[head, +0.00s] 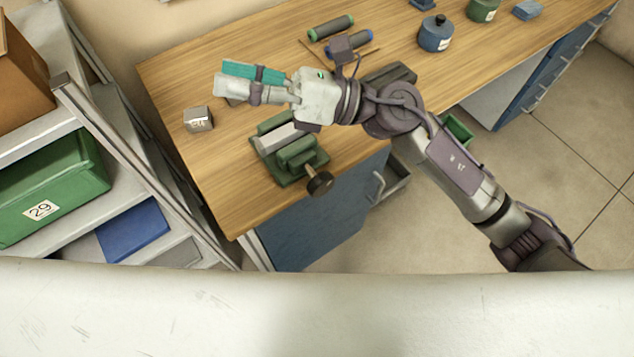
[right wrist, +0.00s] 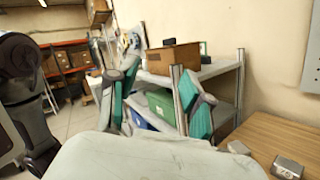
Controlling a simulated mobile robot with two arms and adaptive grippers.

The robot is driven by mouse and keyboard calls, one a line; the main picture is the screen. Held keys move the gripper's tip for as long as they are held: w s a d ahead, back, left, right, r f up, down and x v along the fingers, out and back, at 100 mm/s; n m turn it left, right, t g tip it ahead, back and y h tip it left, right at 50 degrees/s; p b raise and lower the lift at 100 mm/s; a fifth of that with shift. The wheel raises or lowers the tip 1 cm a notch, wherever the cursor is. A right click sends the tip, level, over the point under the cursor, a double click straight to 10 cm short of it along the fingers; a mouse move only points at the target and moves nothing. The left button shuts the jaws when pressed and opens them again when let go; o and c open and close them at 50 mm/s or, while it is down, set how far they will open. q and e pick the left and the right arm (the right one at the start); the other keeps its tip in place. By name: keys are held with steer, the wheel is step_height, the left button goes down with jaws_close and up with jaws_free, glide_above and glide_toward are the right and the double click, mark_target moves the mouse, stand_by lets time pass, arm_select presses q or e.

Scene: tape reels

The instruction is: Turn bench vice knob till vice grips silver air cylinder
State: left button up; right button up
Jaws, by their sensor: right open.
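The green bench vice (head: 300,156) stands at the front edge of the wooden bench. Its dark round knob (head: 320,184) sticks out past that edge. A pale silver piece (head: 280,138), which looks like the air cylinder, lies at the vice's jaws; I cannot tell whether the jaws touch it. My right gripper (head: 222,78) is above the bench, behind and left of the vice, pointing left and away from the knob. It is empty, and its two teal-padded fingers stand apart in the right wrist view (right wrist: 160,96). My left gripper is in neither view.
A small silver box (head: 198,118) sits on the bench left of the vice. A shelf with a green bin (head: 52,187) is close on the left.

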step_height(320, 180, down, 5)
steer(key=s+n+g+h, duration=0.2)
steer(key=n+g+h, duration=0.15)
steer(key=n, duration=0.25)
steer(key=n+t+h, duration=0.1)
steer(key=n+h, duration=0.5)
steer(key=h, duration=0.8)
glide_toward(322, 177)
steer(key=p+x, duration=0.4)
steer(key=x, duration=0.7)
steer(key=shift+s+a+f, duration=0.15)
steer(key=shift+a+f, duration=0.05)
steer(key=shift+f, duration=0.15)
steer(key=shift+a+f+p, duration=0.15)
steer(key=shift+f+p, duration=0.15)
steer(key=shift+f, duration=0.2)
steer(key=shift+s, duration=0.1)
jaws_close()
